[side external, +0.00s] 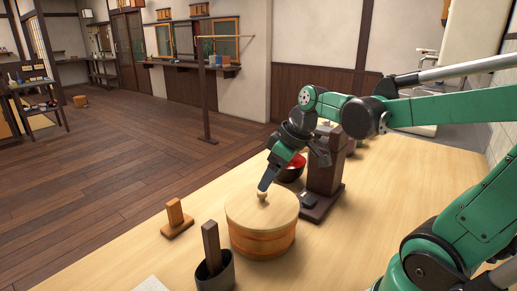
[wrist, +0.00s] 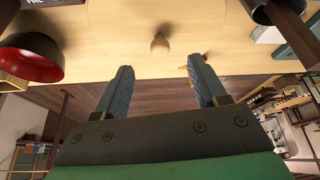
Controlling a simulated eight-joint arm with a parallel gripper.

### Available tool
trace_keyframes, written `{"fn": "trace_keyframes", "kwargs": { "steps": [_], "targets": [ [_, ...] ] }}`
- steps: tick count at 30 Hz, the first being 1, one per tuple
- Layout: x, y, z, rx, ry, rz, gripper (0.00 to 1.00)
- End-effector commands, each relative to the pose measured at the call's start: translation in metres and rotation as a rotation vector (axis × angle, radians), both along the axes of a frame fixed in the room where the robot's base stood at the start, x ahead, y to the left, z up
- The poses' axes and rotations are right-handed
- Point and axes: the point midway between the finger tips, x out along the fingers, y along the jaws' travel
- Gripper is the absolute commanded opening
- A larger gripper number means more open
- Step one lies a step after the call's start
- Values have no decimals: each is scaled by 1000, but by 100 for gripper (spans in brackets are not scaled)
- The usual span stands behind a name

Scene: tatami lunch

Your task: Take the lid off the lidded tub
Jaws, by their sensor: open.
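The lidded tub (side external: 262,243) is round and wooden and stands on the pale table. Its flat lid (side external: 243,208) sits on top with a small round knob (side external: 262,197) in the middle. In the wrist view the lid (wrist: 115,30) is at the top of the picture, with the knob (wrist: 160,48) just beyond the space between my fingertips. My gripper (side external: 264,184) points down at the knob from above. In the wrist view my gripper (wrist: 160,69) is open, its two blue-grey fingers apart with nothing between them.
A dark wooden stand (side external: 325,170) and a black-and-red bowl (side external: 292,172) are close behind the tub. A dark cup (side external: 215,276) holding a wooden piece is in front at left. A small wooden block stand (side external: 176,222) is left. The table right of the tub is clear.

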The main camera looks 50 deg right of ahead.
Motion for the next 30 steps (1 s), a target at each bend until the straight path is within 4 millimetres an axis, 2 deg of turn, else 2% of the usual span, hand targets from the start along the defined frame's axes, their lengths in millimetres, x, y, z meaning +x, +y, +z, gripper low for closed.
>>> {"fn": "trace_keyframes", "kwargs": {
  "steps": [10,22,28,29,30],
  "targets": [
    [15,3,-33,-1,-1,0,65],
    [17,4,-39,-1,-1,-2,65],
    [17,4,-39,-1,-1,-2,8],
    [17,4,-39,-1,-1,-2,0],
    [17,4,-39,-1,-1,-2,0]
  ]
}}
